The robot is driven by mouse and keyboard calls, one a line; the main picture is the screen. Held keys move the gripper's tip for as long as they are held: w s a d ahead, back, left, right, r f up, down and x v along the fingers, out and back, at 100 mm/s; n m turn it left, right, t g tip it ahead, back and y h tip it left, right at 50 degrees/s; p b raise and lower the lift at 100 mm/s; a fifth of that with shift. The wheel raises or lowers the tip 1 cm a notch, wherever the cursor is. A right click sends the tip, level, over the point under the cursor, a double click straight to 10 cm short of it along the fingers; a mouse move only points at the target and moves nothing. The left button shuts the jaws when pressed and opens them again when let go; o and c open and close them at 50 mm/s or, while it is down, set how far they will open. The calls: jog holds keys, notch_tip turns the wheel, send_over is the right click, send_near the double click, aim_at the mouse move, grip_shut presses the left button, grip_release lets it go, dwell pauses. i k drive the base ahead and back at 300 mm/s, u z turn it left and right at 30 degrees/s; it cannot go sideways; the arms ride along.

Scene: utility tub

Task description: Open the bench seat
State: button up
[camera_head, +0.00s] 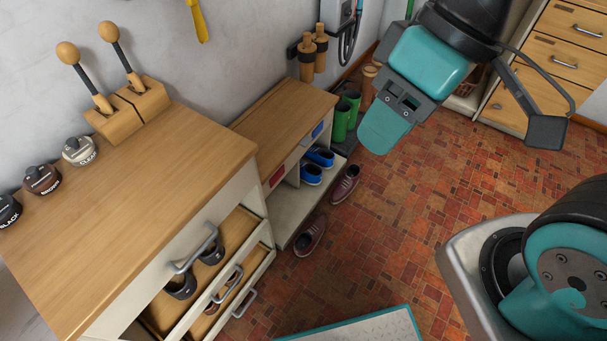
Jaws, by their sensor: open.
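The bench (292,185) is a low pale cabinet against the grey wall, right of the taller wooden-topped cabinet. Its wooden seat (285,105) lies flat and looks shut. The bench front carries a red label (277,177) and a blue label (317,131), with an open shelf below. My gripper (382,132) hangs in the upper right, to the right of the bench and apart from it. It points down and left, is open, and holds nothing that I can see. The view does not clearly show the gap between its fingers.
Blue shoes (312,174) sit on the bench shelf. Dark red shoes (310,237) stand on the floor in front, and green boots (346,116) beyond. The taller cabinet (150,190) has pulled-out drawers (222,285) at near left. Tiled floor (425,200) is clear right of the bench.

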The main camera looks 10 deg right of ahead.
aim_at(283, 123)
jog(key=u, duration=0.05)
jog(key=k, duration=1.05)
jog(key=z, duration=0.6)
jog(key=i, duration=1.4)
jog(key=u, duration=0.8)
